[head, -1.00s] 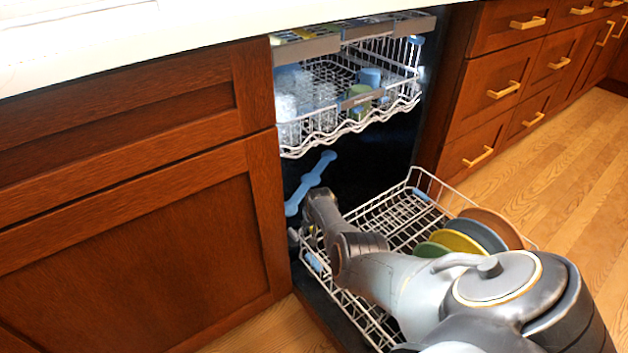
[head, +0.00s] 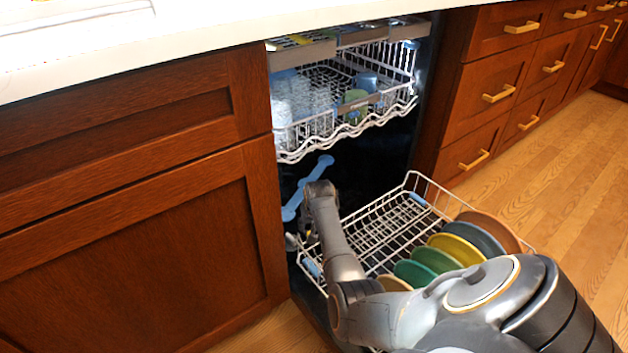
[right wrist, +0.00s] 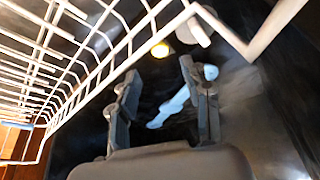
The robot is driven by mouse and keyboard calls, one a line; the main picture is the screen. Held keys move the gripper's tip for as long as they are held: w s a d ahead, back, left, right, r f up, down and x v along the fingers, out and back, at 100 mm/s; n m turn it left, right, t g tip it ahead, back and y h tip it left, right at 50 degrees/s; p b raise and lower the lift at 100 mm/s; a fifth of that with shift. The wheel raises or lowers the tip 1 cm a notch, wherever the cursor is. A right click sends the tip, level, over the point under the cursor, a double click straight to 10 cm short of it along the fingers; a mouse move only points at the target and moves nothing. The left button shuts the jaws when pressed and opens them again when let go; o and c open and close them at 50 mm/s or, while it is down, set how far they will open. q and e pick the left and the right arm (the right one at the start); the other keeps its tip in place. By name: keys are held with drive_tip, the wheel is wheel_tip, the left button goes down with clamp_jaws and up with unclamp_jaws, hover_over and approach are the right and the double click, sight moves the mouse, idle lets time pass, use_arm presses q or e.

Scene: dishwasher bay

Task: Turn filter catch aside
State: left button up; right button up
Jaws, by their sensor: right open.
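My right arm reaches from the lower right into the open dishwasher in the head view, its wrist end (head: 320,195) at the left side of the lower rack; the fingers are hidden there. In the right wrist view my right gripper (right wrist: 160,72) is open and empty, its fingers spread apart. A pale blue bar (right wrist: 168,108) shows between and beyond the fingers. I cannot tell which part is the filter catch. My left gripper is not in view.
The lower rack (head: 418,180) is pulled out, with several coloured plates (head: 462,248) at its right. Its wires (right wrist: 95,75) run close to the gripper's left. Above is the loaded upper rack (head: 345,130). A blue spray arm (head: 293,208) shows inside the dark tub.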

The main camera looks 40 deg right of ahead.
drive_tip(key=shift+v, duration=2.35)
